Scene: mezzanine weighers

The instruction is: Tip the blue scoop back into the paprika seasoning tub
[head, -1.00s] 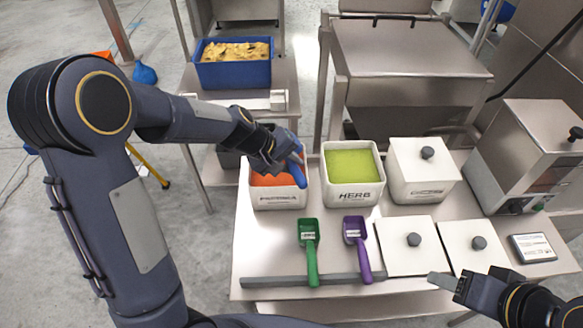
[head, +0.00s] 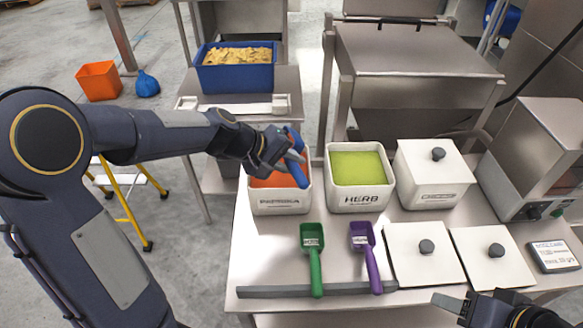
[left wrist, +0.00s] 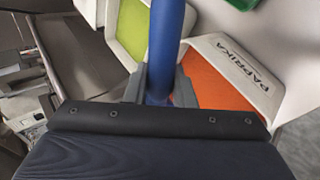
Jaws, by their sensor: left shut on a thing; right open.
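The paprika tub (head: 279,204) is white with orange seasoning inside and stands at the table's left end. My left gripper (head: 284,150) is shut on the blue scoop (head: 296,171), above the tub's right part. The scoop slants downward over the orange seasoning; I cannot tell whether it touches it or holds any. In the left wrist view the blue scoop's handle (left wrist: 165,45) runs up from between the fingers, and the paprika tub (left wrist: 250,62) is to its right. My right gripper (head: 452,303) is at the lower right, open and away from the tubs.
The herb tub (head: 360,199) stands close on the right, then a lidded white tub (head: 432,180). A green scoop (head: 314,258) and a purple scoop (head: 365,255) lie in front, against a grey bar (head: 270,291). Two white lids (head: 425,265) lie to their right.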

